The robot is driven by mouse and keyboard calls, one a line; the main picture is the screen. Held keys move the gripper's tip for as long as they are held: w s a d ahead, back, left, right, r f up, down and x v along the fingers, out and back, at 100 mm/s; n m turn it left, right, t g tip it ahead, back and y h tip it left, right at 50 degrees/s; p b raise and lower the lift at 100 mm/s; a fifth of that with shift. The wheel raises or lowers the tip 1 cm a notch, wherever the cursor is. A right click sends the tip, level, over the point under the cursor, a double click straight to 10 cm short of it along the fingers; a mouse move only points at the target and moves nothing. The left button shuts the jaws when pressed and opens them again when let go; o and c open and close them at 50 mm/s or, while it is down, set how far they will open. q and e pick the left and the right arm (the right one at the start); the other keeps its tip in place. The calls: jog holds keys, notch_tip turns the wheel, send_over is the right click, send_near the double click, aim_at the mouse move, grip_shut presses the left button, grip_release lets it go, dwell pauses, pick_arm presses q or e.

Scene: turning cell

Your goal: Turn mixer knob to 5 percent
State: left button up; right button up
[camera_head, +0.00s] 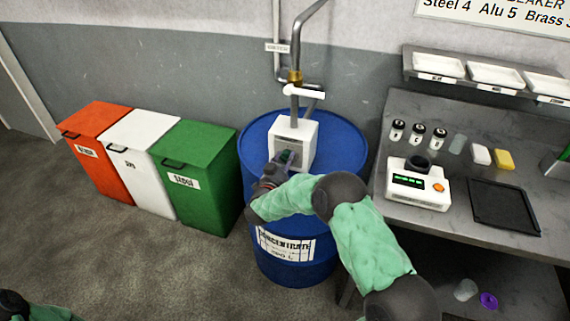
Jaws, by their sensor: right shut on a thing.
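The mixer is a white box (301,128) on top of a blue concentrate drum (344,149), with a pipe rising from it. My right gripper (285,157) is at the front face of the box and shut on the mixer knob, which the fingers mostly hide. The knob's setting and any scale marks cannot be read.
Orange (97,121), white (140,133) and green (196,147) bins stand left of the drum. On the right, a grey bench (460,220) holds a scale (418,186), small bottles and a black tray (503,206). A shelf with white trays hangs above.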

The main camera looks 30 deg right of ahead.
jog(key=shift+a+f+m+b, duration=0.1)
jog(key=shift+f+m+b, duration=0.2)
jog(key=shift+m, duration=0.5)
jog(key=o, duration=1.1)
jog(key=shift+o, duration=0.2)
jog(key=shift+r, duration=0.1)
jog(key=v, duration=1.2)
